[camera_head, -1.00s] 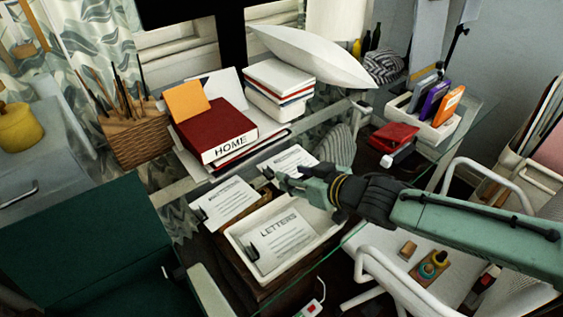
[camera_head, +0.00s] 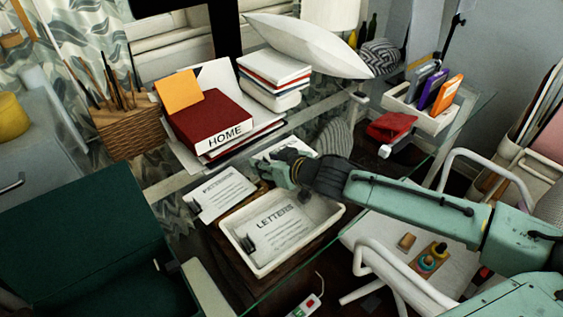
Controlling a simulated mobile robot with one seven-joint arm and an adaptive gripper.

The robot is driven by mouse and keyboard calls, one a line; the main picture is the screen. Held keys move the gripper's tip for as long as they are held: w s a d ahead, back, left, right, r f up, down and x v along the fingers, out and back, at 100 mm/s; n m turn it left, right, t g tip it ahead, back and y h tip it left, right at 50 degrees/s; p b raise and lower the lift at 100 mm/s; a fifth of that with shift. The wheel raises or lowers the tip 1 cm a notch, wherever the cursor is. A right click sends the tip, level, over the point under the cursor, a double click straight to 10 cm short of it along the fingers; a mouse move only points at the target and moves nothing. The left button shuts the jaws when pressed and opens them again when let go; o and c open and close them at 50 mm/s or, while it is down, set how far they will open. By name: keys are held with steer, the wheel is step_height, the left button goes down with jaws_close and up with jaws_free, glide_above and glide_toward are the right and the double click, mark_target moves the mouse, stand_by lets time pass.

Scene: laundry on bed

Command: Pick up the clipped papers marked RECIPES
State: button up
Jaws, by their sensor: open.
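Two clipped papers lie beyond the tray on the glass desk. The left clipped papers (camera_head: 224,196) have a heading too blurred to read for sure. The far clipped papers (camera_head: 302,146) are largely covered by my gripper, and their heading is hidden. I cannot tell which is marked RECIPES. Clipped papers headed LETTERS (camera_head: 278,232) lie in a white tray (camera_head: 256,268). My gripper (camera_head: 276,171) is open and holds nothing visible. It is over the near part of the far clipped papers, beyond the tray; its height above them is unclear.
A red HOME binder (camera_head: 211,121) on papers and a stack of books (camera_head: 274,72) with a white pillow (camera_head: 308,45) on it stand behind. A wicker basket (camera_head: 128,132) is at left. A white box of coloured cases (camera_head: 428,117) is at right. A white chair (camera_head: 400,262) stands below my arm.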

steer(key=shift+w, duration=0.1)
steer(key=shift+c, duration=0.6)
jaws_close()
